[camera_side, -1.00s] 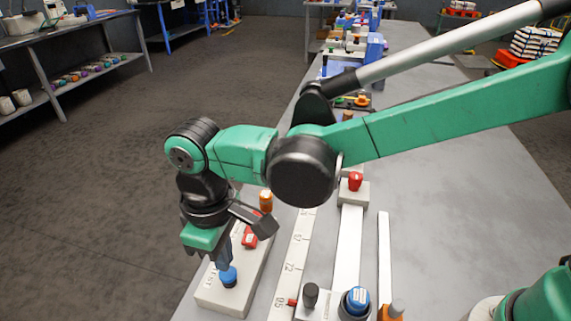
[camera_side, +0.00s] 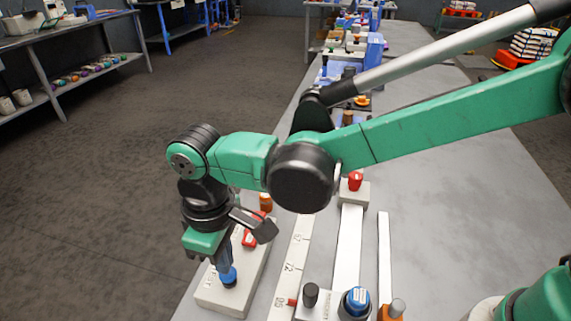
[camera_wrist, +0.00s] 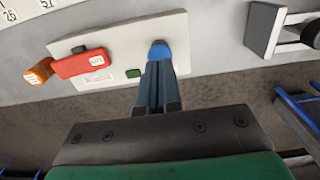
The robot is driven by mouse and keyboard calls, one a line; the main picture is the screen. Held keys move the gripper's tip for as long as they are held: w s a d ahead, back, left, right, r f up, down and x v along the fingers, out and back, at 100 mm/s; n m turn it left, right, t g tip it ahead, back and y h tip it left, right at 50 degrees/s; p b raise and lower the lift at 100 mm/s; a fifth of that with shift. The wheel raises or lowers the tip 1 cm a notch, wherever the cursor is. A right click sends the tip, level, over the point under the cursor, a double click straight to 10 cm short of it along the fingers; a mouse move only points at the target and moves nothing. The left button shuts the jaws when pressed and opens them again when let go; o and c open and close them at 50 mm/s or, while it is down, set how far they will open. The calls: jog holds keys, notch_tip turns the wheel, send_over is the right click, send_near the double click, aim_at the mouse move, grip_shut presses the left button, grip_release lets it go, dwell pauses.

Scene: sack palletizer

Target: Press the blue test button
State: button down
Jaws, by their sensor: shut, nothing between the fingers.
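The blue test button (camera_side: 229,276) is a round blue knob at the near end of a pale panel box (camera_side: 212,297) on the grey bench. It also shows in the wrist view (camera_wrist: 160,50), partly covered by my fingertips. My gripper (camera_side: 226,264) points down with its fingers shut and empty, its tips right at the top of the button. In the wrist view the closed fingers (camera_wrist: 159,64) line up with the button and overlap it; I cannot tell whether the button is pushed in.
A ruled strip (camera_side: 294,262) lies to the right. Beyond it stand a blue-capped round part (camera_side: 357,300) and a black knob (camera_side: 310,294).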

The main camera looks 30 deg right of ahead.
jog(key=shift+f, duration=1.1)
jog(key=shift+r, duration=1)
notch_tip(320, 180, up, 7)
jog(key=shift+d, duration=0.1)
